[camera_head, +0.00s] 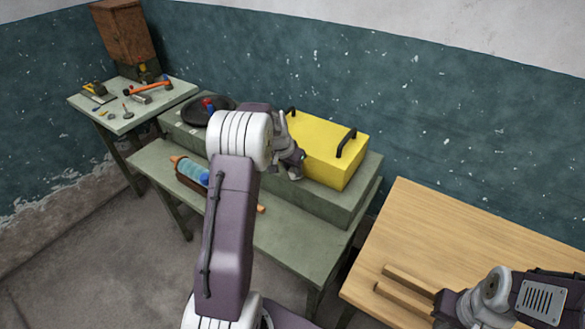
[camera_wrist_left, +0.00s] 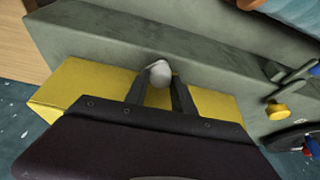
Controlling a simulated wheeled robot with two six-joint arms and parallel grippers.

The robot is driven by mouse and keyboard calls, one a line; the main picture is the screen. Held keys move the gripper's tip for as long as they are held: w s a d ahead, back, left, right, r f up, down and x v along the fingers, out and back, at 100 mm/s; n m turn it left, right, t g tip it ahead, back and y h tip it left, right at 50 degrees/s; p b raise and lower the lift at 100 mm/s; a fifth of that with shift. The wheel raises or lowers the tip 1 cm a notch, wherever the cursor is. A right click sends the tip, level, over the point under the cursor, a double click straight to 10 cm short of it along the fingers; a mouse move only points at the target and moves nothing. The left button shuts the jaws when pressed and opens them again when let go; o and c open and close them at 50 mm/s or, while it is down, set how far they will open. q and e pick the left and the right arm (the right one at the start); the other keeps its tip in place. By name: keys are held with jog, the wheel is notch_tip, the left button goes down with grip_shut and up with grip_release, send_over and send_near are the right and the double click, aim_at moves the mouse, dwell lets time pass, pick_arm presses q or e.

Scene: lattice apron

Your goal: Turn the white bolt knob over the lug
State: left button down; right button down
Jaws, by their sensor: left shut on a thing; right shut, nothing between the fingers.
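In the left wrist view, the white bolt knob (camera_wrist_left: 161,72) sits between the two dark fingers of my left gripper (camera_wrist_left: 160,84), which is shut on it. The knob is at the edge of the yellow box, against the grey-green bench step. In the head view my left gripper (camera_head: 290,160) is at the near left side of the yellow box (camera_head: 325,150); my arm hides the knob there. I cannot make out the lug. My right gripper (camera_head: 442,306) is low at the right over the wooden table, shut and empty.
The yellow box has two dark handles and rests on the grey-green bench (camera_head: 365,190). A dark round pan (camera_head: 207,110) and a blue bottle (camera_head: 190,170) are to the left. Wooden bars (camera_head: 405,290) lie on the wooden table (camera_head: 460,240). Tools lie on the far-left table (camera_head: 165,97).

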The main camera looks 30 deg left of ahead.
pick_arm(q)
jog(key=shift+d+r+n+y+p, duration=0.1)
jog(key=shift+r+n+y+p, duration=0.25)
jog(key=shift+n+p, duration=0.8)
jog(key=shift+f+n+y+p, duration=0.15)
jog(key=shift+n+y+p, duration=0.2)
jog(key=shift+n+p, duration=0.35)
jog(key=shift+w+f+n, duration=0.1)
jog(key=shift+n, duration=0.25)
jog(key=shift+f+n+y+b, duration=0.2)
jog(key=shift+n+y+b, duration=0.2)
jog(key=shift+n+b, duration=0.25)
jog(key=shift+d+r+n+g+y+b, duration=0.15)
jog(key=shift+n+g+y+b, duration=0.25)
jog(key=shift+n+b, duration=0.65)
jog(key=c, duration=1.1)
grip_release()
jog(key=shift+o, duration=0.2)
